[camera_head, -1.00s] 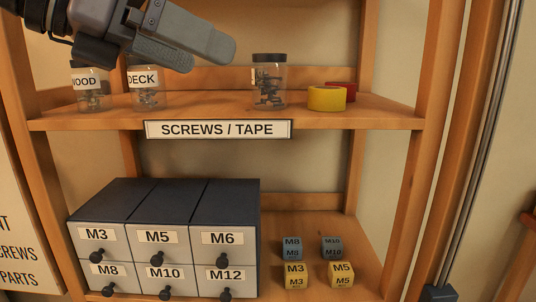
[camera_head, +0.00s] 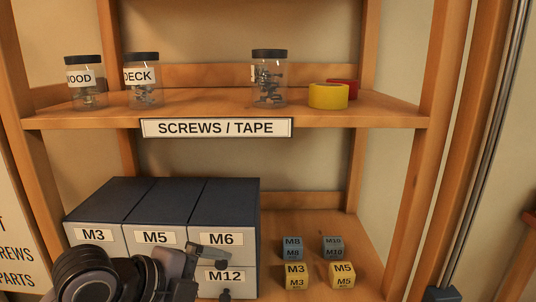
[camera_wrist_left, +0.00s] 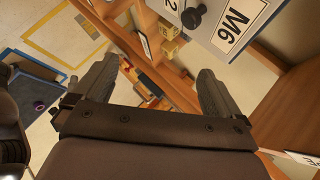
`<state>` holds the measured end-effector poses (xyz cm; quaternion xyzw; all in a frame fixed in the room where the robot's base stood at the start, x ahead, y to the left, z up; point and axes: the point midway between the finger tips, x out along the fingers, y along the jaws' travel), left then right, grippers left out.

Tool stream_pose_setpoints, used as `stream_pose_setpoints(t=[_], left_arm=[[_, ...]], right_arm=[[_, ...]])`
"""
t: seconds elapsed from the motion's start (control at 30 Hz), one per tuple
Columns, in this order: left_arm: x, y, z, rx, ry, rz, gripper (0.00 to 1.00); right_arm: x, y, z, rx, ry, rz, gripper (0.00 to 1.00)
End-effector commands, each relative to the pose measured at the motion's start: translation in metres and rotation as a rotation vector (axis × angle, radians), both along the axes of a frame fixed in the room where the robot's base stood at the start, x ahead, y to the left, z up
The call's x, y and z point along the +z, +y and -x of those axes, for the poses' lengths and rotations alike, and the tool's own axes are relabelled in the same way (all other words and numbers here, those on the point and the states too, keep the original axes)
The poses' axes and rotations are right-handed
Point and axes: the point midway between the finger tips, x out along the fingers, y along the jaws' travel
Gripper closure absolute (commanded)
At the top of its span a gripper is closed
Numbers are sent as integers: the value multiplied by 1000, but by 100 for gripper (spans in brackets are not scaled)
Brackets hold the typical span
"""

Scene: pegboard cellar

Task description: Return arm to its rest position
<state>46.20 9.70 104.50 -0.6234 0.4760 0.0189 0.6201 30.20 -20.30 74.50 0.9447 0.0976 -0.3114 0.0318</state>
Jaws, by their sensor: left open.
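My left gripper (camera_head: 208,262) is at the bottom of the head view, in front of the lower drawers. In the left wrist view its two fingers (camera_wrist_left: 158,82) are spread apart with nothing between them. The arm comes in from the bottom left and hides the M8 and M10 drawer fronts. The grey drawer cabinet (camera_head: 160,200) stands on the lower shelf, with M3, M5, M6 and M12 labels showing. I cannot tell from the head view how far the gripper is from the drawers. My right gripper is in neither view.
The upper shelf (camera_head: 205,113) holds several screw jars, including a DECK jar (camera_head: 142,82), plus yellow tape (camera_head: 328,96) and red tape (camera_head: 346,86). Right of the cabinet are small labelled boxes, such as yellow M5 (camera_head: 342,275). A wooden post (camera_head: 425,190) bounds the right side.

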Motion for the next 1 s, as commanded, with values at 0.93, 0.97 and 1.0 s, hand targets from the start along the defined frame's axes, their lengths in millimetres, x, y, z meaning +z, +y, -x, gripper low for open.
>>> stream_pose_setpoints(t=[0.93, 0.97, 1.0], left_arm=[[-213, 137, 227, 1678, 831, 434, 1], [-217, 134, 219, 1656, 816, 455, 1], [-223, 133, 212, 1637, 799, 481, 1]], right_arm=[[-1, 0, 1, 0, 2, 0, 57], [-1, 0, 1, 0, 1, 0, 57], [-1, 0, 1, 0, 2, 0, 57]])
